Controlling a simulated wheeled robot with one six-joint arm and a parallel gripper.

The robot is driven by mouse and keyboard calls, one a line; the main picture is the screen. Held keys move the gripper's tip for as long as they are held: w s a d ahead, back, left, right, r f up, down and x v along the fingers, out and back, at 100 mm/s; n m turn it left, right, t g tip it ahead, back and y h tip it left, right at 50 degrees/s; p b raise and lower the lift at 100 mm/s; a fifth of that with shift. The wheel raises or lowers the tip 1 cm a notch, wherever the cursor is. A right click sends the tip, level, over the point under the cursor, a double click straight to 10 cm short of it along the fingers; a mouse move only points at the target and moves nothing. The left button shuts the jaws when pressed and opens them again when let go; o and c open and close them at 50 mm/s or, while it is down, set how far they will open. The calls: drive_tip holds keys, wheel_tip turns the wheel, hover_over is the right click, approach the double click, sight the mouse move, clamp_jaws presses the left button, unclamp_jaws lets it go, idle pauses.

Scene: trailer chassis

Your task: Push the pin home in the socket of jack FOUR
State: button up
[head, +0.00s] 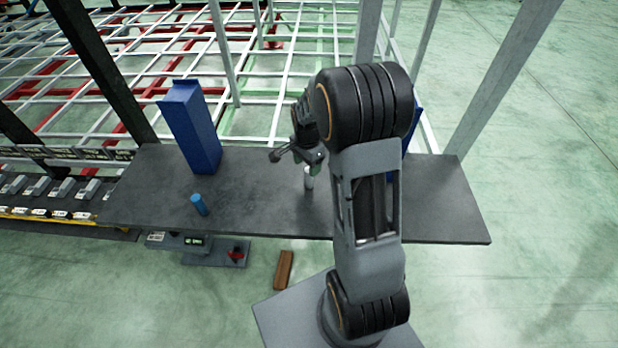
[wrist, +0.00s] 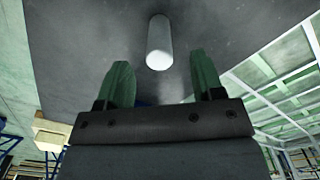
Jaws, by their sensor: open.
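My gripper (head: 312,158) is over the dark tabletop, beside my arm. In the wrist view its two green fingers (wrist: 164,78) are apart, with nothing between them. A pale grey cylinder (head: 309,178) stands on the tabletop just below the gripper. It also shows in the wrist view (wrist: 159,42), beyond the fingertips and roughly in line with the gap. I cannot tell whether they touch. No pin, socket or jack marked FOUR can be made out. A grey unit with a small green display (head: 193,241) and a red part (head: 236,254) sits low below the table's front edge.
The dark table (head: 440,215) carries a tall blue box (head: 193,128) and a short blue cylinder (head: 199,205) on the left. Another blue thing (head: 414,128) is mostly behind my arm. A brown block (head: 284,270) lies on the floor. A row of grey units (head: 60,190) stands left.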

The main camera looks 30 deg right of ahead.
sight(309, 178)
drive_tip(key=shift+d+f+p, duration=0.15)
drive_tip(key=shift+f+p, duration=0.1)
drive_tip(key=shift+f, duration=1.3)
drive_tip(key=shift+d+f+p, duration=0.15)
drive_tip(key=shift+f+p, duration=0.05)
drive_tip(key=shift+f, duration=1.3)
clamp_jaws()
